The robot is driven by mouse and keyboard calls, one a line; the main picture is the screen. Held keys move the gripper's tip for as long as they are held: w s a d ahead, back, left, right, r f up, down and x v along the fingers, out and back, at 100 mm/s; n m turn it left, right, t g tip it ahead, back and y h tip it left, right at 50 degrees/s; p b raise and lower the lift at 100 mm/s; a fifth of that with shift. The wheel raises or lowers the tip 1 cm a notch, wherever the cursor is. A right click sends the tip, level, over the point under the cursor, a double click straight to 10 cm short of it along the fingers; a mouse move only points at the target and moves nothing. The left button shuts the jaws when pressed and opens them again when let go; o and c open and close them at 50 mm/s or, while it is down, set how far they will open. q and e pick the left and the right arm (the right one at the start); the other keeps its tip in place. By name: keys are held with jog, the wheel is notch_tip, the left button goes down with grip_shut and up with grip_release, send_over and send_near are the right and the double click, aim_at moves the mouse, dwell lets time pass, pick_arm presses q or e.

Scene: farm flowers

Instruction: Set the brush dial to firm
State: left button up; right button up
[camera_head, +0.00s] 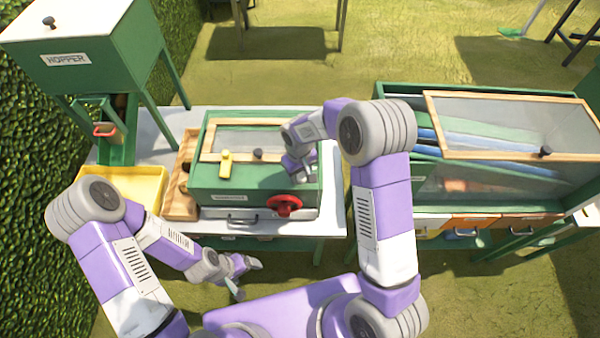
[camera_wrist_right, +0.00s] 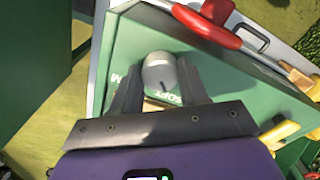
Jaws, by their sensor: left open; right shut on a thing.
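The brush dial (camera_wrist_right: 160,73) is a pale grey round knob on the green face of the box in the right wrist view. My right gripper (camera_wrist_right: 160,85) is shut on it, a dark finger on each side. Lettering beside the knob is partly covered, so I cannot read the dial's setting. In the head view my right gripper (camera_head: 300,172) is at the right end of the green box (camera_head: 225,178) and hides the dial. My left gripper (camera_head: 243,275) is open and empty, low in front of the table.
A red handwheel (camera_head: 285,205) sits on the box front, close to my right gripper. A yellow lever (camera_head: 225,165) stands on the box. A yellow tray (camera_head: 140,186) and hopper (camera_head: 80,65) are at left. A green cabinet (camera_head: 480,180) stands at right.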

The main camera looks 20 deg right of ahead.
jog(key=m+b, duration=0.2)
jog(key=m, duration=0.1)
jog(key=shift+m, duration=0.3)
jog(key=m, duration=0.4)
jog(key=shift+a+m+b, duration=0.1)
jog(key=shift+m+b, duration=0.2)
jog(key=shift+b, duration=0.05)
jog(key=m, duration=0.4)
jog(key=shift+w+r+m, duration=0.1)
jog(key=shift+r+m, duration=0.05)
jog(key=shift+m, duration=0.15)
jog(key=m+p, duration=0.1)
jog(key=m, duration=0.3)
jog(key=shift+m+g, duration=0.3)
jog(key=shift+w, duration=0.1)
jog(key=o, duration=1.1)
jog(key=shift+c, duration=0.2)
